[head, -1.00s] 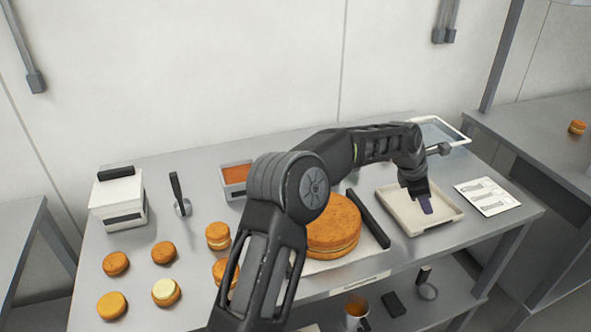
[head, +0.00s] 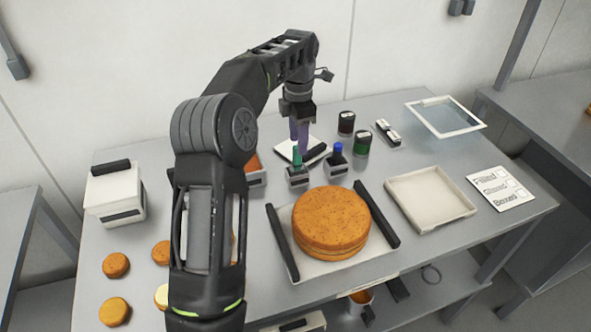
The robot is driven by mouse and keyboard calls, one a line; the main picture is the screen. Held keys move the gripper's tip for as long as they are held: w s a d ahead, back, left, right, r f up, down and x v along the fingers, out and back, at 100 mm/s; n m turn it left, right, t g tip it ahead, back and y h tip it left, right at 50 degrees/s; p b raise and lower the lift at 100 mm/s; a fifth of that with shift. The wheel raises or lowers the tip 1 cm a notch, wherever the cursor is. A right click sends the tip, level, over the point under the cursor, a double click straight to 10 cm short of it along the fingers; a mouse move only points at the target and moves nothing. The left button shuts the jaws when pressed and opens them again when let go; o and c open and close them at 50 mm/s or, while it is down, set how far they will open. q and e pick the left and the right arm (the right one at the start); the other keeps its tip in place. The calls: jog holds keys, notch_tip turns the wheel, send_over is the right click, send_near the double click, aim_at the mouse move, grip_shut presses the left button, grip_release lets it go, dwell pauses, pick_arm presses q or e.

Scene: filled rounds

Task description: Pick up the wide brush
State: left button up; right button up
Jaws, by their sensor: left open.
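A green-topped upright tool (head: 297,160) and a blue-topped one (head: 338,153) stand in small grey holders near the middle of the table. I cannot tell for sure which of them is the wide brush; their lower parts are hidden in the holders. My left gripper (head: 300,138) points down with its purplish fingers just above and behind the green-topped tool. It is open, and nothing shows between its fingers. I cannot tell if the fingers touch the tool. My right gripper is not in view.
A large round cake (head: 331,222) sits in front on a board between two black bars. An empty beige tray (head: 430,222) is at the right. Dark jars (head: 346,123) stand behind the holders. A white box (head: 115,195) and small cakes are at the left.

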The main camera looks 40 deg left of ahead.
aim_at(297, 169)
pick_arm(q)
notch_tip(297, 169, down, 2)
jog(key=shift+f+b, duration=0.15)
jog(key=shift+b, duration=0.45)
jog(key=shift+f, duration=0.15)
notch_tip(297, 169, down, 4)
jog(key=shift+s+a+f+p, duration=0.1)
jog(key=shift+a+f+p, duration=0.1)
jog(key=shift+p, duration=0.8)
jog(key=shift+f, duration=0.2)
jog(key=shift+c, duration=0.2)
